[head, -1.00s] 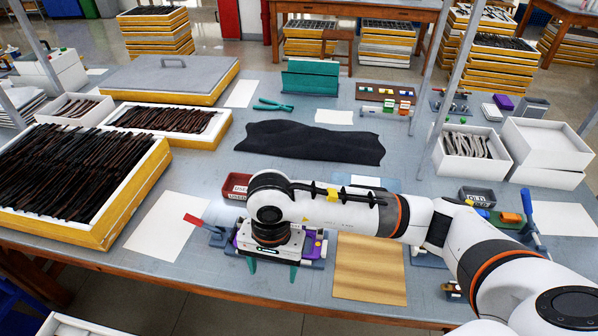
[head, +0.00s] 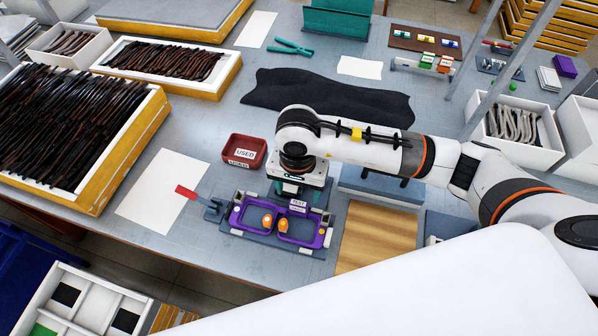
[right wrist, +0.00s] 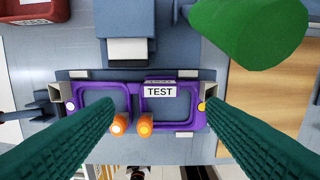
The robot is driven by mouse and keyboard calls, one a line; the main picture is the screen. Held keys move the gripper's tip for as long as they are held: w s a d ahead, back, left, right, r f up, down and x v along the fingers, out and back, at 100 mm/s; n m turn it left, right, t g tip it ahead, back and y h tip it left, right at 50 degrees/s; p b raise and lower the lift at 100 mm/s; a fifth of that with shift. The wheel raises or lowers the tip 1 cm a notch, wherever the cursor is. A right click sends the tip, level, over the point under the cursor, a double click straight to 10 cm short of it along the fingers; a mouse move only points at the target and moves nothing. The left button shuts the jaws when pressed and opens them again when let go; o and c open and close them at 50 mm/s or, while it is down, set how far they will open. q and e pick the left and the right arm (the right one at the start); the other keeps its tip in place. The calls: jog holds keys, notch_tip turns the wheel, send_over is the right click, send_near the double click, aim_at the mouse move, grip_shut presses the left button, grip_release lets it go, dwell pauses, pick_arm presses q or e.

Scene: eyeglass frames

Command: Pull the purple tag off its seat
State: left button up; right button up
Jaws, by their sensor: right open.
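My right gripper (head: 291,189) hangs just behind the tag, pointing down. Its two green fingers are open and empty, and in the right wrist view they spread to either side of the tag. Two orange knobs (head: 283,226) stand at the near side of the frame. My left gripper is out of view.
A red "USED" bin (head: 243,152) stands left of and behind the fixture. A red-handled lever (head: 187,192) is at its left, a wooden board (head: 380,238) at its right. White paper (head: 160,200) lies at the left. A dark cloth (head: 330,97) lies behind my arm.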

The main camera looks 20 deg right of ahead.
aim_at(299, 203)
notch_tip(299, 203, down, 7)
jog(key=shift+w+r+p, duration=0.1)
jog(key=shift+p, duration=0.5)
jog(key=shift+d+f, duration=0.1)
jog(key=shift+f, duration=0.35)
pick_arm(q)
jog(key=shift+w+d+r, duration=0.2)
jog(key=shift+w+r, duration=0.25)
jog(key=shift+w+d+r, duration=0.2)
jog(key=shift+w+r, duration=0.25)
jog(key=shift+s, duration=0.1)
pick_arm(e)
jog(key=c, duration=1)
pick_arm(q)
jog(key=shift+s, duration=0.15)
pick_arm(e)
jog(key=shift+c, duration=0.2)
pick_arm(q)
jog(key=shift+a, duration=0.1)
pick_arm(e)
jog(key=shift+r, duration=0.15)
jog(key=shift+r, duration=2.35)
